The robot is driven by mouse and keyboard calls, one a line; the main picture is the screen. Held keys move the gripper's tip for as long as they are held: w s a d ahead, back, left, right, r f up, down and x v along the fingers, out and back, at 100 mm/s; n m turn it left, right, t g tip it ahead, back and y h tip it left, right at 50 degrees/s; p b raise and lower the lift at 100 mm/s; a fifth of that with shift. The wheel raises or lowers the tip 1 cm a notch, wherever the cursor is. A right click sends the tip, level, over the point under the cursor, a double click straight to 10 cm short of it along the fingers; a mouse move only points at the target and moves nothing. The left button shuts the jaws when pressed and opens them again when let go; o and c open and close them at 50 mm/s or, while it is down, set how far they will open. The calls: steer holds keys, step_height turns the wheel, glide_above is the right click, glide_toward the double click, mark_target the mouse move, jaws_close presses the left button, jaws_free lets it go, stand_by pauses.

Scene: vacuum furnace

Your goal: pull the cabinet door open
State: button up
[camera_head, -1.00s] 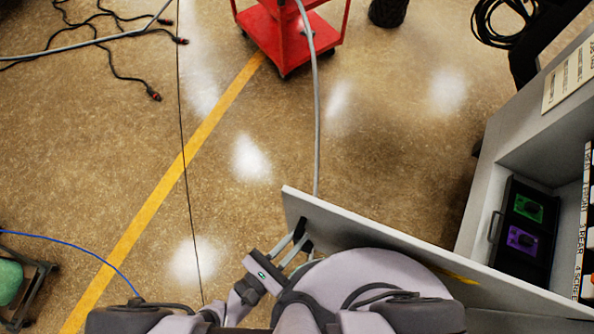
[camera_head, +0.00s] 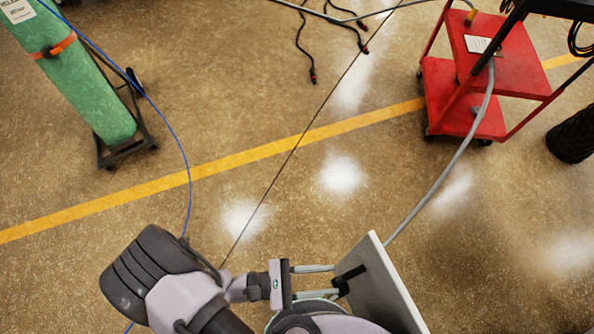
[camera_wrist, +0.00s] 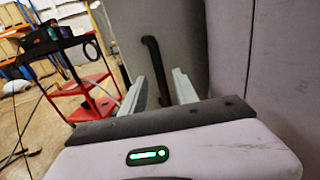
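The cabinet door, a light grey panel (camera_head: 388,292), stands swung out at the bottom of the head view. Its black handle (camera_head: 350,272) is on the face toward my gripper. My gripper (camera_head: 334,280) reaches to it from the left, its two pale fingers apart. In the wrist view the door (camera_wrist: 182,35) is ahead, and the dark handle bar (camera_wrist: 153,60) stands between the spread fingers (camera_wrist: 160,85), with gaps seeming to show at both sides. Whether a finger touches the bar is hard to tell. The cabinet body is out of the head view.
A red cart (camera_head: 490,60) with a grey hose (camera_head: 445,180) stands at the upper right. A green gas cylinder (camera_head: 80,85) on a wheeled stand is at the upper left. A blue hose (camera_head: 180,150) and thin cables cross the floor. The middle floor is clear.

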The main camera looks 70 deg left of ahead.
steer(key=v, duration=1.3)
steer(key=shift+s, duration=0.2)
